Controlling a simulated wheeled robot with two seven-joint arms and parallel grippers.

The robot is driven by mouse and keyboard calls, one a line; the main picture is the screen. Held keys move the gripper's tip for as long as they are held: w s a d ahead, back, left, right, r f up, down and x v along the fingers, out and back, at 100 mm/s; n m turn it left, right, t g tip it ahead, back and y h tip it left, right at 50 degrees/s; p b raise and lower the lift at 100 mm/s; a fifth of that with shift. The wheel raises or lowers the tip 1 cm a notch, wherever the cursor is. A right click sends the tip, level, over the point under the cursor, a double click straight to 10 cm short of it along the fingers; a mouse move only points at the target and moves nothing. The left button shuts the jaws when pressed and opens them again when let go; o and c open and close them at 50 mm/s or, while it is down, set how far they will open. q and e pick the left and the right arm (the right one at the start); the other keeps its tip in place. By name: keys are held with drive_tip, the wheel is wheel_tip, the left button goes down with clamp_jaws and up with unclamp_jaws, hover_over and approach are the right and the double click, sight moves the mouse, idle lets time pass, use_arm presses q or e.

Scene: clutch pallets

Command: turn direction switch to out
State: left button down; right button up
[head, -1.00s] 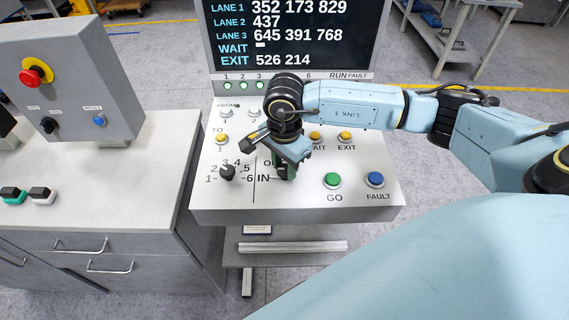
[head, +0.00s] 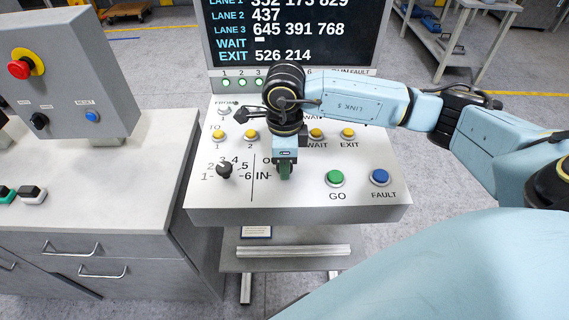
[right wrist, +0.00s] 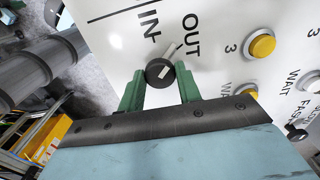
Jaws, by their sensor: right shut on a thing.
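The direction switch is a small black knob (right wrist: 160,72) on the sloping white panel. In the right wrist view it sits below the printed words IN and OUT, with a pale mark on its face. A pale bar lies beside it, toward OUT; I cannot tell surely which word the knob points to. My right gripper (head: 285,172) is over the switch, and its green fingers (right wrist: 160,90) are shut on the knob from both sides. In the head view the gripper hides the knob and part of the word OUT. My left gripper is not in view.
The panel (head: 225,205) also carries a black lane selector (head: 224,170), a green GO button (head: 335,178), a blue FAULT button (head: 380,177) and several yellow buttons. A display (head: 290,30) stands behind. A grey box with a red button (head: 20,69) is at left.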

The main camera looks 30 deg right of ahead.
drive_tip(key=shift+m+b, duration=0.35)
drive_tip(key=shift+m, duration=0.95)
drive_tip(key=shift+r+m, duration=0.1)
drive_tip(key=shift+m, duration=0.2)
drive_tip(key=o, duration=1)
wheel_tip(320, 180, up, 13)
drive_tip(key=shift+r+b, duration=0.2)
drive_tip(key=shift+b, duration=0.15)
